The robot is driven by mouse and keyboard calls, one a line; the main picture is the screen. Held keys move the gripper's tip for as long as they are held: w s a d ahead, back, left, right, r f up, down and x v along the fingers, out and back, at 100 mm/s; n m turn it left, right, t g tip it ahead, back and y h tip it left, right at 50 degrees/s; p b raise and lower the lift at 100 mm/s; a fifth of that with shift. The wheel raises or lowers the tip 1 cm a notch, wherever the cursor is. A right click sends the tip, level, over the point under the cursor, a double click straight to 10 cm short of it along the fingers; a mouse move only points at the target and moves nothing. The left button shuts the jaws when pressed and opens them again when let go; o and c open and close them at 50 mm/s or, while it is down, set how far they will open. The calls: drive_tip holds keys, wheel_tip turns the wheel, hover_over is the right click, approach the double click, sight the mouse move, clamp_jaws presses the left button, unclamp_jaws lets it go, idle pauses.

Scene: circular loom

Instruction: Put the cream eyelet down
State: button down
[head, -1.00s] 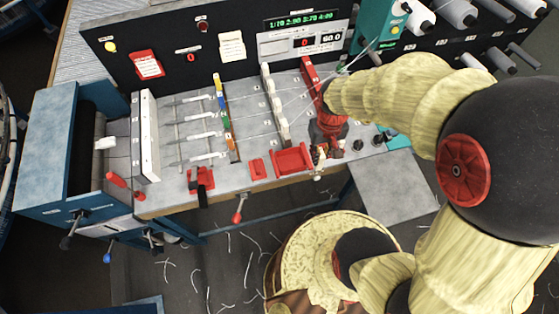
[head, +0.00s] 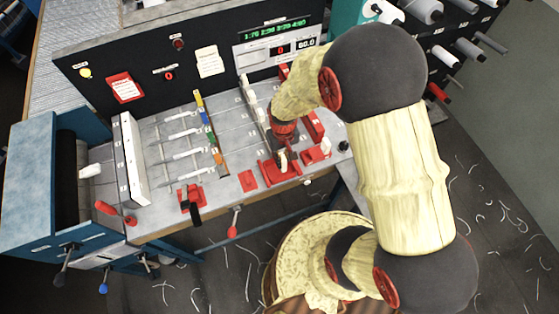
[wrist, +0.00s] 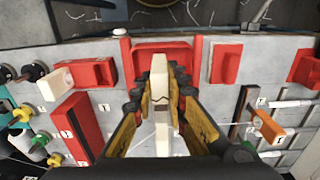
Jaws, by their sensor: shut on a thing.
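My gripper (wrist: 160,92) is shut on the cream eyelet (wrist: 158,72), a slim, pale upright piece between the yellow-padded fingers. In the wrist view its tip overlaps the red tray (wrist: 138,50) near the front edge of the bench. In the head view my gripper (head: 284,150) points down over the red tray (head: 267,173), with the eyelet (head: 283,160) showing small at its fingertips. I cannot tell whether the eyelet touches the tray floor. The eyelet's lower end is partly hidden by the fingers.
A red block (wrist: 92,72) with another cream piece (wrist: 54,86) stands beside the tray. A small red block (wrist: 227,63) and a black-handled red clamp (head: 190,198) stand on the tray's other side.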

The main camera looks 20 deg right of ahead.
drive_tip(key=shift+w+a+f, duration=0.1)
drive_tip(key=shift+w+f, duration=0.3)
drive_tip(key=shift+f, duration=0.15)
drive_tip(key=shift+w+a+f, duration=0.1)
drive_tip(key=shift+w+f, duration=0.25)
drive_tip(key=shift+f, duration=0.2)
drive_tip(key=shift+f+p, duration=0.3)
drive_tip(key=shift+f, duration=1.1)
drive_tip(key=shift+f, duration=0.2)
drive_tip(key=c, duration=1.8)
unclamp_jaws()
drive_tip(key=shift+o, duration=0.2)
drive_tip(key=shift+r, duration=0.1)
